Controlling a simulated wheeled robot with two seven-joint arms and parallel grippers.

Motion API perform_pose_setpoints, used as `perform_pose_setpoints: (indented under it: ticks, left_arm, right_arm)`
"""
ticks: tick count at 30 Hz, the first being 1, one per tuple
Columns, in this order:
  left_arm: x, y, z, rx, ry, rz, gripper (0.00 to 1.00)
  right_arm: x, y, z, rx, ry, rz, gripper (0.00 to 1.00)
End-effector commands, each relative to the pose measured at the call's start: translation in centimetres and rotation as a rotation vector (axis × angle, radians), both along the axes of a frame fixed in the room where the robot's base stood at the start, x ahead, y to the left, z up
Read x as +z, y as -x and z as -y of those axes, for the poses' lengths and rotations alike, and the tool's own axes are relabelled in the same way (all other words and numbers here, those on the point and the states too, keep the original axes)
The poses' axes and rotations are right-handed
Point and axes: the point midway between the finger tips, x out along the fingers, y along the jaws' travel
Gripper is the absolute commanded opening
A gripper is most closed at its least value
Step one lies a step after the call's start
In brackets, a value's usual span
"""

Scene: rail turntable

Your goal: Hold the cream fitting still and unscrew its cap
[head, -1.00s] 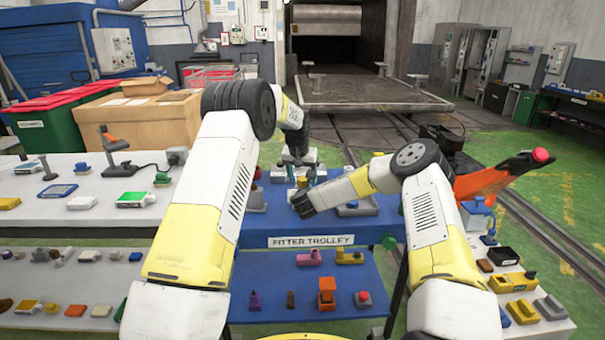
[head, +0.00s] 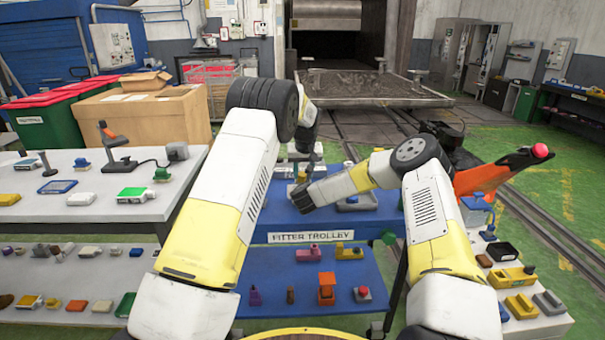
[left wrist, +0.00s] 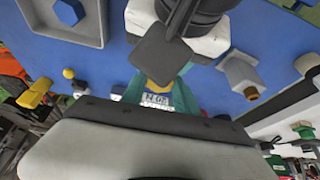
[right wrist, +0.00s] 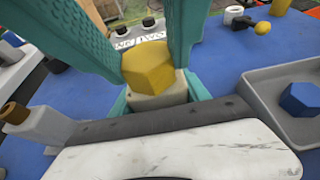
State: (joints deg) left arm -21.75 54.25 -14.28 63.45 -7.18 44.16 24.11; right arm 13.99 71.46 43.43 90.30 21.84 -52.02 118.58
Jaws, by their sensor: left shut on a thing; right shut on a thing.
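The cream fitting (right wrist: 158,99) shows in the right wrist view, with its yellow six-sided cap (right wrist: 147,66) on top. My right gripper (head: 303,199) comes in from the side and is shut on the cream fitting. My left gripper (head: 303,174) points down from above and is shut on the yellow cap, its long teal fingers on either side. In the left wrist view a little of the yellow cap (left wrist: 157,87) shows between the teal fingers. My right gripper hides most of the fitting there.
The blue trolley top (head: 270,237) carries a grey tray (right wrist: 255,85) with a blue six-sided piece (right wrist: 302,98). A grey block with a brown end (right wrist: 35,127) stands near the grippers. A white side table (head: 90,215) is at the left.

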Motion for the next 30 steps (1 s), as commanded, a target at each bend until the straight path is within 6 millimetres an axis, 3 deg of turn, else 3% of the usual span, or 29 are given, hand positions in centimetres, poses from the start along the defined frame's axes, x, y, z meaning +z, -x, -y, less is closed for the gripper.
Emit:
perform_pose_setpoints:
  ticks: [6,17,25,30]
  left_arm:
    - [-0.01,-0.06,0.1,0.186,0.0,0.001,0.0]
    - [0.0,-0.1,0.23,0.225,0.003,0.002,0.0]
    - [-0.13,-0.37,0.48,0.603,0.004,0.005,0.0]
    - [-0.01,-0.34,0.44,0.713,0.006,0.004,0.0]
  right_arm:
    - [0.08,-0.02,-0.03,0.0,0.0,0.001,0.0]
    - [0.09,-0.02,-0.02,0.0,0.0,0.002,0.0]
    - [0.09,-0.02,-0.02,0.0,0.0,0.002,0.0]
    - [0.1,-0.02,-0.03,0.0,0.0,0.002,0.0]
